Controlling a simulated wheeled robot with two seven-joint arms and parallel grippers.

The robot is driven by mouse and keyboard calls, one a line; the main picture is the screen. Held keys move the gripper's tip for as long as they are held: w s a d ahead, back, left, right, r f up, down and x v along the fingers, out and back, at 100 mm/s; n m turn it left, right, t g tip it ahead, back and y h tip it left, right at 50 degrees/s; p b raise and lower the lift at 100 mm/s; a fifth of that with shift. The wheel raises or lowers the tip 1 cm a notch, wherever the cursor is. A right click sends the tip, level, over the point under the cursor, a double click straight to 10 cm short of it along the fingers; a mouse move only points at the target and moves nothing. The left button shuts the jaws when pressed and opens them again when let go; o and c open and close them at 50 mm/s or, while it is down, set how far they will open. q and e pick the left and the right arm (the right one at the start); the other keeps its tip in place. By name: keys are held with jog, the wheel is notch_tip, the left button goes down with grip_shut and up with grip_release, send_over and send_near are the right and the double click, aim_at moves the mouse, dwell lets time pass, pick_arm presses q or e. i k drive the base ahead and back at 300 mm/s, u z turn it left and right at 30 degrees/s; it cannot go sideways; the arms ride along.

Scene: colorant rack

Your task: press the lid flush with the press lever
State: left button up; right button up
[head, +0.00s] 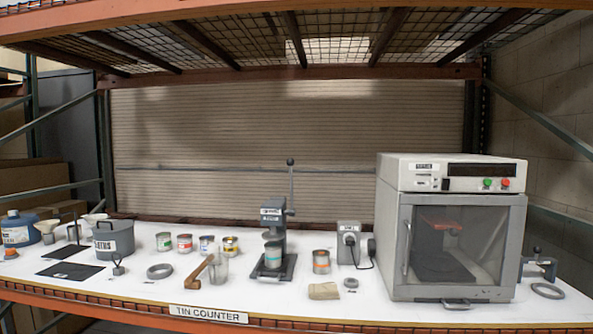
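The lid press (273,225) stands near the middle of the white counter. Its lever (290,185) points straight up, with a dark ball knob on top. A tin (273,256) stands on the press base, under the press head. The tin's lid is too small and too shaded to tell whether it sits flush. Neither of my grippers shows in the head view.
An open-looking tin (321,261) and a tan cloth (323,291) lie right of the press. A glass jug (218,268) and wooden-handled tool (198,270) stand left. Several small tins (185,243) stand behind. A large oven-like machine (450,180) fills the right.

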aim_at(290, 162)
jog(key=z, duration=0.7)
jog(key=i, duration=0.9)
jog(key=u, duration=0.2)
